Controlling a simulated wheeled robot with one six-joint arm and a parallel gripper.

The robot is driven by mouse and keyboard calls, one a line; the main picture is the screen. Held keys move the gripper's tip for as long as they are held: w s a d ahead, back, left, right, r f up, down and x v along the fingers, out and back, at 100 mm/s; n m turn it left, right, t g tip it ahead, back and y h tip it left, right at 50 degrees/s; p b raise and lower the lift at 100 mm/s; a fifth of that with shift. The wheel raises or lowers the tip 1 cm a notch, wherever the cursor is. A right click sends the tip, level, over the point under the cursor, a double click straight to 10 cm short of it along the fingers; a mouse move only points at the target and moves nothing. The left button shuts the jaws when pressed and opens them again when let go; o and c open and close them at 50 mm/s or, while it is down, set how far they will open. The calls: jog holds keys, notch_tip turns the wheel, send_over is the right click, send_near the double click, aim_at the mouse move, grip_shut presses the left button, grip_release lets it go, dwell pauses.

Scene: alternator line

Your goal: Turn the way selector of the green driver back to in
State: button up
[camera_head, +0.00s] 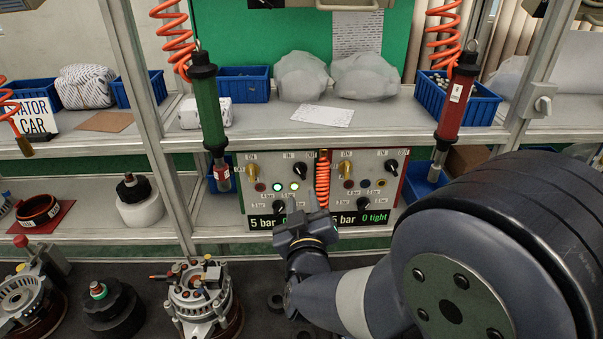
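The green driver (208,108) hangs upright from an orange coil at the left of the control box. The box's left half (245,196), on the green side, has a yellow lever switch (252,171), a black upper knob (300,169) and a black lower knob (278,206). The upper knob has small marks above it, too small to read surely; it looks like the way selector, but its setting cannot be told. My gripper (303,205) is in front of the box, below the upper knob. Its fingers look apart and empty, and hide part of the left display.
A red driver (456,105) hangs at the right, beside the box's right half (372,196) with similar knobs. An orange coil (322,180) hangs between the halves. An alternator (205,300) stands on the dark bench.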

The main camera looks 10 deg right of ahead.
aim_at(300, 174)
jog(key=w, duration=0.3)
jog(key=w+d+p, duration=0.1)
jog(key=w, duration=0.4)
jog(key=shift+w+d, duration=0.4)
jog(key=shift+c, duration=0.3)
grip_shut()
